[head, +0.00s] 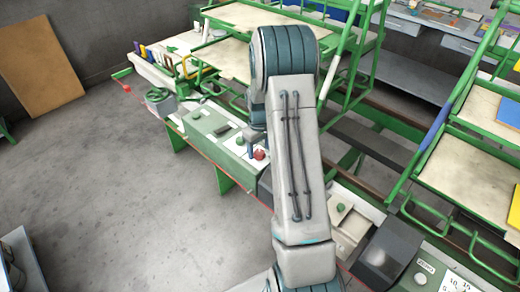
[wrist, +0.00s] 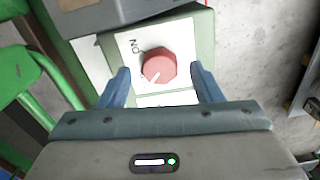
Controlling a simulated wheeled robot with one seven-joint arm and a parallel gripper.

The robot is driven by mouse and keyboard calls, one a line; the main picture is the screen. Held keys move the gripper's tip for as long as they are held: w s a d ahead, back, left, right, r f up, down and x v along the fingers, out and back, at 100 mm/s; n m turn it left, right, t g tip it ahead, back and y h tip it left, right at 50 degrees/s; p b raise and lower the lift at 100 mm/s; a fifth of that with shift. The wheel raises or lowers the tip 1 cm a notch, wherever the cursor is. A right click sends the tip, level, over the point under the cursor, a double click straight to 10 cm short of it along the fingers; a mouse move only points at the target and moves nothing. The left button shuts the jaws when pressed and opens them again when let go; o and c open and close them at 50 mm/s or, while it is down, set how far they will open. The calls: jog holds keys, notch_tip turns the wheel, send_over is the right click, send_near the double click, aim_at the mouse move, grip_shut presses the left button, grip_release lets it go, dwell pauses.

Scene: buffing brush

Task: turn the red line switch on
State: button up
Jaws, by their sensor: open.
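The red line switch (wrist: 158,66) is a red knob with a white pointer line on a white plate marked "ON". In the wrist view the pointer is turned toward the lower left, and the "ON" mark is at the knob's upper left. In the head view the red knob (head: 259,154) sits on the green-edged panel, just left of my arm. My gripper (wrist: 160,78) is open, with one blue finger on each side of the knob. I cannot tell whether the fingers touch it. In the head view my arm hides most of my gripper.
A green button (head: 240,141) is left of the red knob. A grey box (wrist: 115,12) stands beyond the switch plate in the wrist view. Green-framed racks (head: 340,60) stand behind the bench. The grey floor (head: 120,200) at left is clear.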

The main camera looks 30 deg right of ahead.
jog(key=shift+f, duration=0.75)
jog(key=c, duration=1)
